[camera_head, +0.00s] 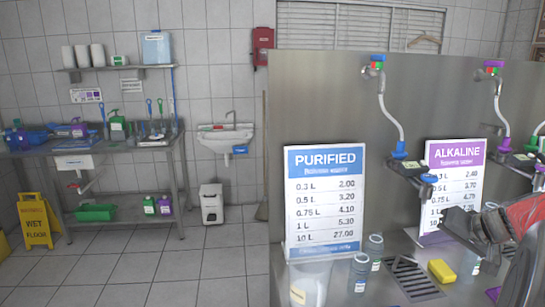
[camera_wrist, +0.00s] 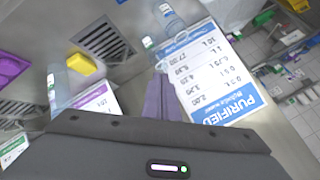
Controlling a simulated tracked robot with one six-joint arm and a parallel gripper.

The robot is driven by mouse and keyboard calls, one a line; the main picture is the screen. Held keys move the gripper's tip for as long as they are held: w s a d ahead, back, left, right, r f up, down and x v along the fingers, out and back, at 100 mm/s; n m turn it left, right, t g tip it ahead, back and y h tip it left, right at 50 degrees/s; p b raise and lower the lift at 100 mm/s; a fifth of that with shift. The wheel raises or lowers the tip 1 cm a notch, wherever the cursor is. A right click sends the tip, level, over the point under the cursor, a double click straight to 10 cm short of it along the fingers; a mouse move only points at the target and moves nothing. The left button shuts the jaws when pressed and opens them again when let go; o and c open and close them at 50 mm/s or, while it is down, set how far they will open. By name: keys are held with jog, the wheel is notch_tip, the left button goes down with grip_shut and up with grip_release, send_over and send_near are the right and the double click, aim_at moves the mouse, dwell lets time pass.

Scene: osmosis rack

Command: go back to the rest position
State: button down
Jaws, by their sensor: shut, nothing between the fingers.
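My gripper (camera_wrist: 158,80) shows in the wrist view as two grey-purple fingers pressed together, with nothing between them. They appear in front of the steel counter, beside the blue and white PURIFIED price board (camera_wrist: 222,75). In the head view my arm comes in from the right edge, with a red link and a grey wrist in front of the ALKALINE price board (camera_head: 455,185). The fingertips are hard to make out there. The gripper looks clear of the bottles and boards, though the exact gaps cannot be told.
Clear bottles (camera_head: 360,272) stand by the PURIFIED board (camera_head: 325,200). A yellow sponge (camera_head: 442,271) lies beside a drain grate (camera_head: 412,277). A tap with a white hose (camera_head: 390,105) hangs above.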

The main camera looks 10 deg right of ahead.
jog(key=s+a+f+n+g, duration=0.1)
jog(key=s+a, duration=0.4)
jog(key=a, duration=0.7)
jog(key=s+a+f+n+g, duration=0.1)
jog(key=s+a+n, duration=0.3)
jog(key=a, duration=0.9)
jog(key=s+a+f+n+g, duration=0.1)
jog(key=s+a+n, duration=0.2)
jog(key=a, duration=0.9)
jog(key=s, duration=0.3)
jog(key=shift+a+f+g, duration=0.25)
jog(key=shift+f+g, duration=0.05)
jog(key=shift+f, duration=0.1)
